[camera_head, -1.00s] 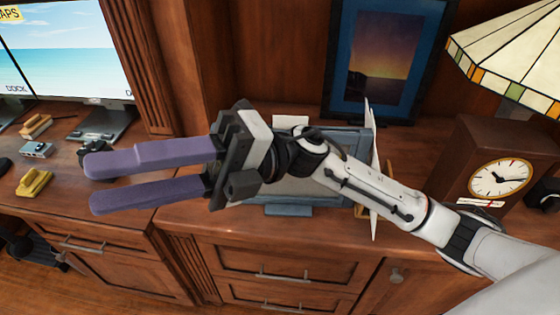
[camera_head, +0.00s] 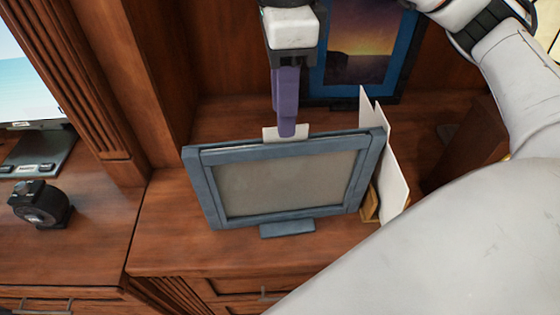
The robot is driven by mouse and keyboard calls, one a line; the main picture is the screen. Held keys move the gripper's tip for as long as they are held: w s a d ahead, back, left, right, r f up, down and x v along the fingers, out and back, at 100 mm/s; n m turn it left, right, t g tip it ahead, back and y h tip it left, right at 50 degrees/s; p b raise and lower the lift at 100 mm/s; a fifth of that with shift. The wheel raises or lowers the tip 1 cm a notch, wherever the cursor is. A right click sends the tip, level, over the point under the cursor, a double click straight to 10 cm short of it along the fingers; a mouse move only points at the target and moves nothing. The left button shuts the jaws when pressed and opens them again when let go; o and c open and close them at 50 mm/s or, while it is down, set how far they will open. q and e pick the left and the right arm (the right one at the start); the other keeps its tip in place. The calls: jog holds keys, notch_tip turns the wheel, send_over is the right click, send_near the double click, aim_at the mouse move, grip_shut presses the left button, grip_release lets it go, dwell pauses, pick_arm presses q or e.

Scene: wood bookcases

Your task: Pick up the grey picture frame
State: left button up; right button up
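The grey picture frame (camera_head: 290,185) stands on the wooden cabinet top in the middle of the head view, leaning back a little. It has a blue-grey border, a plain grey panel and a small foot in front. My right gripper (camera_head: 287,132) points down from above, with its purple fingertips just at or behind the frame's top edge. Its fingers line up edge-on, so their gap is hidden, and I cannot tell whether they touch the frame. My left gripper is out of view.
A blue-framed sunset picture (camera_head: 365,45) stands behind. White upright cards in a wooden holder (camera_head: 370,203) stand close at the frame's right. A small pale block (camera_head: 270,134) shows behind its top edge. A black device (camera_head: 40,204) sits at left. Cabinet top left of the frame is clear.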

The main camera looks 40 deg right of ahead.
aim_at(288, 140)
jog(key=shift+s+f, duration=0.25)
jog(key=shift+f, duration=0.3)
jog(key=f, duration=0.5)
jog(key=shift+s+d+p, duration=0.1)
jog(key=shift+d+p, duration=0.15)
jog(key=shift+p, duration=0.05)
jog(key=shift+f, duration=0.55)
grip_shut()
jog(key=shift+r, duration=0.2)
